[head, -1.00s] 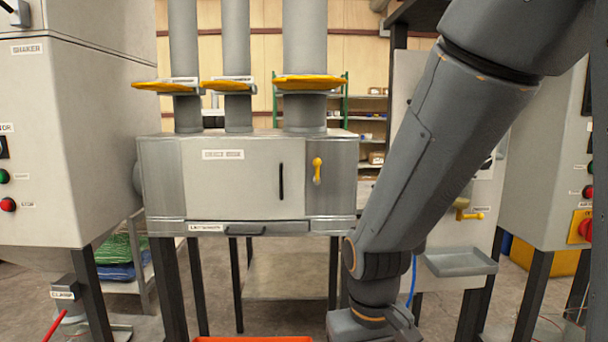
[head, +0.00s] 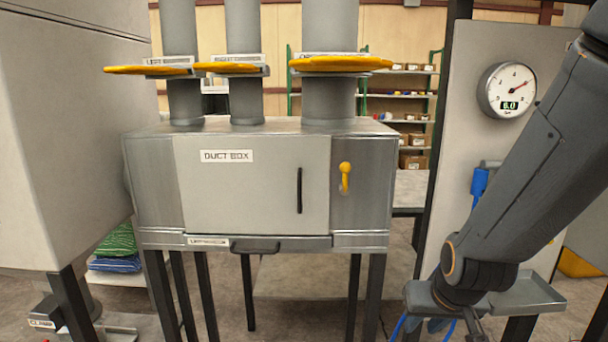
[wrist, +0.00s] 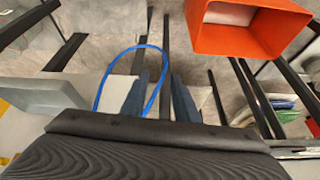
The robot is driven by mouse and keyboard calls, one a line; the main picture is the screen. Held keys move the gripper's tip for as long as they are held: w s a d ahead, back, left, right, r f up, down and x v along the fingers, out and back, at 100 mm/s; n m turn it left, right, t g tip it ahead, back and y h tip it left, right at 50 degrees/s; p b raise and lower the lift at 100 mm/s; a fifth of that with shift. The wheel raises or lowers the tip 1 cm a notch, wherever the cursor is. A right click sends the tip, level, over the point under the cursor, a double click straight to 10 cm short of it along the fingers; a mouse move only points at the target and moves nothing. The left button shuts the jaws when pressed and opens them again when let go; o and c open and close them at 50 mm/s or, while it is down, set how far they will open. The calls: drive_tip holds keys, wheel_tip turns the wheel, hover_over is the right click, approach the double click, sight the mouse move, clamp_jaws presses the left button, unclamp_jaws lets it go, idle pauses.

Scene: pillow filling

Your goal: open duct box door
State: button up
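The duct box (head: 160,210) is a grey metal cabinet on dark legs in the middle of the head view. Its pale door (head: 240,190) looks closed, with a black upright handle (head: 299,190) near the right edge. A yellow latch handle (head: 345,178) sits on the panel right of the door, knob up and lever hanging down. My gripper is low and to the right of the box, mostly cut off by the bottom edge of the head view. In the wrist view my gripper (wrist: 158,95) has its two dark blue fingers apart, with nothing held between them.
A drawer with a black handle (head: 255,246) runs under the door. A grey tray (head: 525,297) and gauge (head: 507,90) are at right. An orange bin (wrist: 236,38) shows in the wrist view. The box front is unobstructed.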

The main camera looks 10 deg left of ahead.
drive_tip(key=w+a+r+n+t+y+p, duration=0.2)
drive_tip(key=w+a+r+t+p, duration=0.45)
drive_tip(key=a, duration=0.55)
drive_tip(key=n+t+y+p, duration=0.1)
drive_tip(key=t+y+p, duration=0.3)
drive_tip(key=t+y, duration=0.1)
approach(300, 188)
drive_tip(key=x, duration=0.3)
drive_tip(key=shift+h, duration=0.3)
drive_tip(key=p+x, duration=0.2)
drive_tip(key=x, duration=0.5)
drive_tip(key=shift+w+a+r, duration=0.1)
drive_tip(key=shift+w+a, duration=0.1)
drive_tip(key=shift+w, duration=0.05)
drive_tip(key=shift+c, duration=0.3)
clamp_jaws()
